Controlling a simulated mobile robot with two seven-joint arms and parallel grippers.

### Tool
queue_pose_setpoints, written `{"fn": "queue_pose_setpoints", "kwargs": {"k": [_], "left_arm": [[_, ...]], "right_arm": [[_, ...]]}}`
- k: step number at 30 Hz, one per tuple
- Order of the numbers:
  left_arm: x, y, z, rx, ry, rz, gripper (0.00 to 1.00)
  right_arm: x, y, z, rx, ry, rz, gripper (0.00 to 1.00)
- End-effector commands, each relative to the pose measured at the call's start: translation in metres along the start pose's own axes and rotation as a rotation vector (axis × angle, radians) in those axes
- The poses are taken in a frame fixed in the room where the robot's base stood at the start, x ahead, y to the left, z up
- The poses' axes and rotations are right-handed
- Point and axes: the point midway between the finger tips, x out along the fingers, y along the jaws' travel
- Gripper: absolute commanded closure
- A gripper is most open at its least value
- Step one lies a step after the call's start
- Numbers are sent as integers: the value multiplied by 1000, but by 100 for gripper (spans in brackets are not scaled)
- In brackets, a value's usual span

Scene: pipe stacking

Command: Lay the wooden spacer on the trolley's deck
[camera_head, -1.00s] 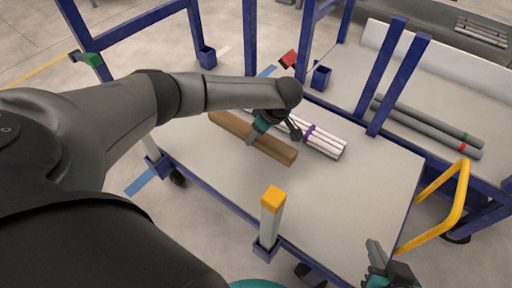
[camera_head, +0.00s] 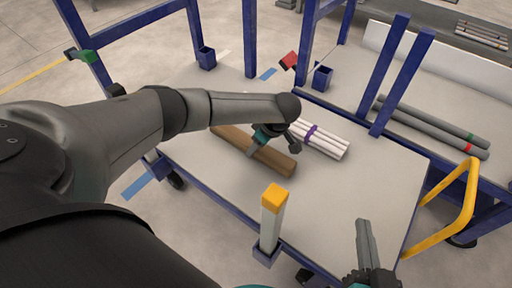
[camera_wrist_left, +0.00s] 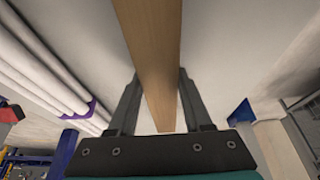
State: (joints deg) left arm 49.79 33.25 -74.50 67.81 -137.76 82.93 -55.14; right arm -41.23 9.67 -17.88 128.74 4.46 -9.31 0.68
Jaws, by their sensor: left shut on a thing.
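The wooden spacer (camera_head: 272,155) is a long brown bar, level and low over the trolley's grey deck (camera_head: 365,178). I cannot tell whether its underside touches the deck. My left gripper (camera_head: 254,148) is shut on it near its middle; my wrist partly hides the bar. In the left wrist view the spacer (camera_wrist_left: 155,60) runs between the two dark fingers (camera_wrist_left: 157,105). My right gripper (camera_head: 364,232) is at the lower right, over the deck's near edge, empty, its fingers side by side and seemingly together.
White pipes (camera_head: 318,139) tied with a purple band lie beside the spacer. Grey pipes (camera_head: 430,126) lie beyond the blue posts (camera_head: 398,75). A yellow-topped post (camera_head: 272,215) stands at the near edge; a yellow handle (camera_head: 462,210) is at the right. The deck's right part is clear.

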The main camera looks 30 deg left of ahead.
Motion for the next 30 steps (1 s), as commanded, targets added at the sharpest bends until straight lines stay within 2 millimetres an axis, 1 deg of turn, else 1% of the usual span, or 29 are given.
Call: {"fn": "queue_pose_setpoints", "kwargs": {"k": [14, 15, 22, 30], "left_arm": [[5, 0, 2, 0, 1, 1, 100], [4, 0, 2, 0, 1, 0, 46], [4, 0, 1, 0, 0, 0, 20], [4, 0, 1, 0, 1, 0, 20]], "right_arm": [[-2, -4, -1, 11, 48, -10, 100], [-2, -4, -2, 10, 47, -9, 100], [-2, -4, -2, 10, 45, -9, 100], [-2, -4, -2, 10, 43, -8, 100]]}}
